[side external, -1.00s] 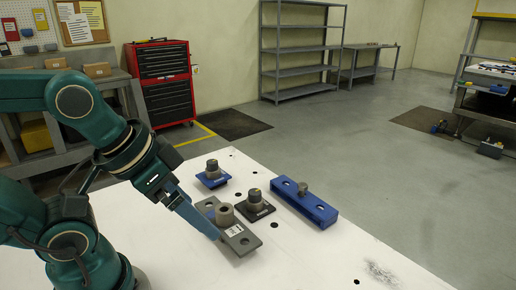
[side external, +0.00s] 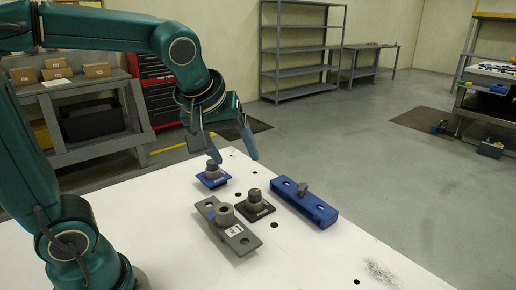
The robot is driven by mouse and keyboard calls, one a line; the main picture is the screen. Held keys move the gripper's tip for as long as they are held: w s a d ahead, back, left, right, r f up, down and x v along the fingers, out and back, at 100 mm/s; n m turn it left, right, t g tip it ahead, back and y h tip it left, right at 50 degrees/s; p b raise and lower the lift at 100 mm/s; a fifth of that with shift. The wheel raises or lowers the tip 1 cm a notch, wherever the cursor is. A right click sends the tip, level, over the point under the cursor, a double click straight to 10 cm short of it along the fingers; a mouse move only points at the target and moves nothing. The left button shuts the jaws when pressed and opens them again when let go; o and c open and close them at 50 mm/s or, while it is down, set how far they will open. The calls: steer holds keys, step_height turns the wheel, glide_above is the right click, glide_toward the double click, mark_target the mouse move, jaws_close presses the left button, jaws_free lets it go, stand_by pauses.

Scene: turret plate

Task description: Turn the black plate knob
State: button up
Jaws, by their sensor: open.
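The black plate (side external: 262,212) lies on the white table near the middle of the group of plates.
A grey plate (side external: 239,238) with a hollow round boss lies in front. A long blue block (side external: 318,212) with a grey knob lies to the right. The right front table (side external: 335,262) is mostly free.

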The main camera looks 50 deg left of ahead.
mark_target(255, 192)
steer(key=w+a+f+n+g, duration=0.1)
steer(key=w+a+f, duration=0.1)
steer(key=f, duration=0.3)
steer(key=w+a+f+n+g, duration=0.1)
steer(key=w+a+f, duration=0.1)
steer(key=w+f, duration=0.2)
steer(key=w+a+f+n+g+y, duration=0.1)
steer(key=w+a+f, duration=0.1)
steer(key=f, duration=0.5)
steer(key=shift+w, duration=0.75)
jaws_close()
